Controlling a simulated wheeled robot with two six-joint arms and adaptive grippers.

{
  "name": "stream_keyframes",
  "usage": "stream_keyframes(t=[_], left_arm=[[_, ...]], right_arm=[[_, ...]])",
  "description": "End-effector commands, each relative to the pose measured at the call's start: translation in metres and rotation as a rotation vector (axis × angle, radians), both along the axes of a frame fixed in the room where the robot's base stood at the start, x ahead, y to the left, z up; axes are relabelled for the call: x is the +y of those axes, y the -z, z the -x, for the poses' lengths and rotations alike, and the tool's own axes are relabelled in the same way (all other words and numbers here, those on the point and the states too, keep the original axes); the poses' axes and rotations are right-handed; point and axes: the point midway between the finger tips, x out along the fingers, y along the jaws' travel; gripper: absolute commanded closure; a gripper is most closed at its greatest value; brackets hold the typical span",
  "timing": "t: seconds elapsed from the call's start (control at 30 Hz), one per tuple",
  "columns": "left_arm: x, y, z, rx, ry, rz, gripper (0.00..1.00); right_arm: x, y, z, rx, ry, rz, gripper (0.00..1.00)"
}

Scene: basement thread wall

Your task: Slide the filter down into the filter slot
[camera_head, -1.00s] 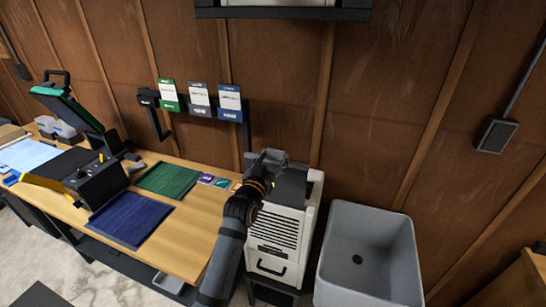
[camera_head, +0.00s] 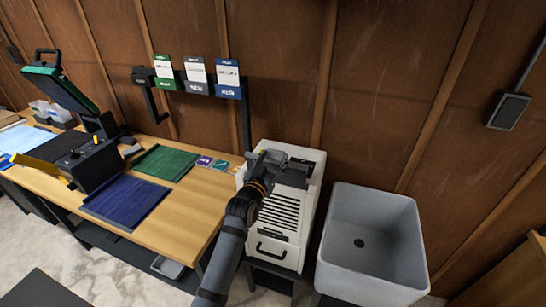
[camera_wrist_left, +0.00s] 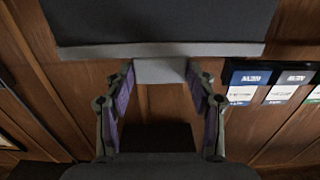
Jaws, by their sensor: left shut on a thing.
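My left gripper (camera_head: 272,158) is shut on the filter (camera_head: 292,175), a dark grey panel, at the top of the white louvred unit (camera_head: 281,213). In the left wrist view, the purple-padded fingers (camera_wrist_left: 160,72) close on a grey tab at the filter's light edge, and the filter's dark face (camera_wrist_left: 160,22) fills the top. The filter slot is not clearly visible; my gripper and the filter cover part of the unit's top. I cannot tell how deep the filter sits. My right gripper is not in view.
A grey tub (camera_head: 372,242) stands right of the unit. A wooden table (camera_head: 190,215) at left bears blue (camera_head: 125,205) and green (camera_head: 165,163) sheets and a press (camera_head: 85,160). Several label cards (camera_head: 228,78) hang on the brown wall (camera_head: 280,60) behind.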

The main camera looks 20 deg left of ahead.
Motion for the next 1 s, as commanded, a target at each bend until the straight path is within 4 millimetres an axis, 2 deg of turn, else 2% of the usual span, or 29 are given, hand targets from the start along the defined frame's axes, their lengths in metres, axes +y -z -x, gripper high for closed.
stream_keyframes(t=[0.03,0.3,0.5,1.0], left_arm=[[0.0,0.008,0.0,0.0,0.0,0.0,0.72],[0.0,0.033,0.0,-0.001,0.0,0.0,0.72],[0.0,0.045,0.0,-0.002,0.0,0.0,0.72],[0.0,0.049,0.0,-0.002,0.0,0.0,0.72]], right_arm=[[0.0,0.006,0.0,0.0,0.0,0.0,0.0],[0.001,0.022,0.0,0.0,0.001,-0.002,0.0],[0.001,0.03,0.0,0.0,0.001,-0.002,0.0],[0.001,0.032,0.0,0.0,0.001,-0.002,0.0]])
